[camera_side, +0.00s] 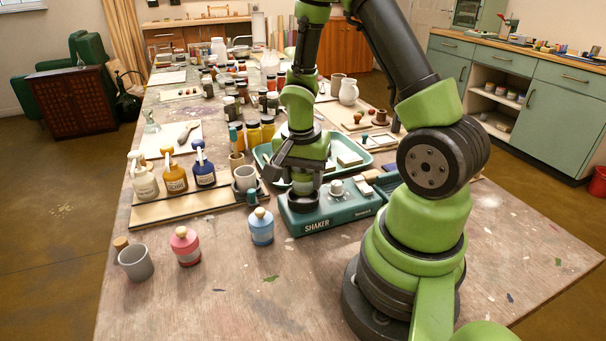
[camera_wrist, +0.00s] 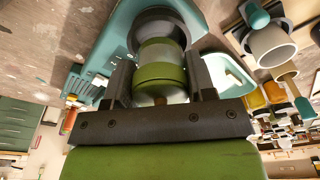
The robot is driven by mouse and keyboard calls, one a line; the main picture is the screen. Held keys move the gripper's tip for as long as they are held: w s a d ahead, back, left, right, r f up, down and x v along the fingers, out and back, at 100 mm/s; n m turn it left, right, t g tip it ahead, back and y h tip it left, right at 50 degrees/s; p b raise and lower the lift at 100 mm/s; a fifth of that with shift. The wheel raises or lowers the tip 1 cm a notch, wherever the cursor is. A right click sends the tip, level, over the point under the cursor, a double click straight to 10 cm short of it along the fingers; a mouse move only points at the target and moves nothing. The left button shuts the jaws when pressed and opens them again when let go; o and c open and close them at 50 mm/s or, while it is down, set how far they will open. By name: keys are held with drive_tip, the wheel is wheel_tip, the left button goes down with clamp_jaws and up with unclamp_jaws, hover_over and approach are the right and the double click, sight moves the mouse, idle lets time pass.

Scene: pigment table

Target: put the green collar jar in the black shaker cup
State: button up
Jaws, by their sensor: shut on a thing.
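The green collar jar (camera_wrist: 161,52) is between the two fingers of my gripper (camera_wrist: 160,78) in the wrist view, pale with a broad green band. The black shaker cup (camera_side: 304,203) stands on the left end of the teal shaker (camera_side: 345,212). In the side view my gripper (camera_side: 303,168) is directly above that cup, pointing down, with the jar mostly hidden by its fingers. In the wrist view the dark round cup (camera_wrist: 158,18) lies just past the jar's far end, lined up with it. I cannot tell how far the jar is inside.
A red jar (camera_side: 185,247), a blue jar (camera_side: 261,227) and a grey cup (camera_side: 136,262) stand on the table to the left. A board with several pump bottles (camera_side: 175,178) and a grey mug (camera_side: 245,179) lies behind. A teal tray (camera_side: 357,163) is behind the shaker.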

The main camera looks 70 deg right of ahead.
idle(0.3)
drive_tip(key=shift+f, duration=0.5)
drive_tip(key=shift+f, duration=0.65)
idle(0.5)
drive_tip(key=o, duration=0.9)
drive_tip(key=shift+c, duration=1.1)
drive_tip(key=shift+r, duration=0.1)
